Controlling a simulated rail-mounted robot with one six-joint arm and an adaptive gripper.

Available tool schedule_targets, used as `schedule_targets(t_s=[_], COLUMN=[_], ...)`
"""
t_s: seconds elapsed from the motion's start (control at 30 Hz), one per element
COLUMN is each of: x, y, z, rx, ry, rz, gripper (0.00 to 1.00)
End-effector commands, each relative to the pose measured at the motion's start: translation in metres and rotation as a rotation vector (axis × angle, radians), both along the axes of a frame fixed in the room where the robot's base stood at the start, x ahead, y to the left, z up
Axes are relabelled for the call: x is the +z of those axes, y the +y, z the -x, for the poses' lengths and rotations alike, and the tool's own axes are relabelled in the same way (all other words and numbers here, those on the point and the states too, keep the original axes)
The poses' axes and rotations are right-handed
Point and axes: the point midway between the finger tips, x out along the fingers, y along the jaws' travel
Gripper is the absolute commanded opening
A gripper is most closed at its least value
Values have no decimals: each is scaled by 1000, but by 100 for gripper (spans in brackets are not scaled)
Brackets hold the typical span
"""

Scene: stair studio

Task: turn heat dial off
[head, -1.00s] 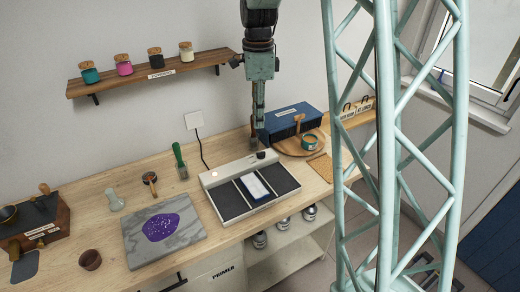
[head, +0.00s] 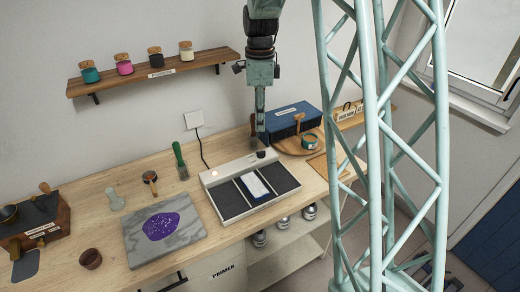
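The heat device (head: 212,181) is a pale flat unit on the workbench, with dark panels and a white piece (head: 254,186) lying in its middle. A small dark dial (head: 261,154) sits on its back rim, right of a tiny light. My gripper (head: 260,138) points down just above and behind the dial. Its fingertips are small and dark here, and I cannot tell whether they are open or touching the dial.
A blue box (head: 293,118) and a round wooden board (head: 299,145) with a small teal pot stand close on the right. A stone slab (head: 190,236) with purple is front left. A shelf (head: 150,75) of jars hangs above.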

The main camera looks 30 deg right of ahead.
Motion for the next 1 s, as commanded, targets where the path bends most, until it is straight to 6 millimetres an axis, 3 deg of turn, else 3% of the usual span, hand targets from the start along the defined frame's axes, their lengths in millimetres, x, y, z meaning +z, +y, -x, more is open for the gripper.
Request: schedule_targets(t_s=[1.0], x=[-119], y=[0], z=[0], rx=[0], ry=[1], rz=[0], gripper=[21])
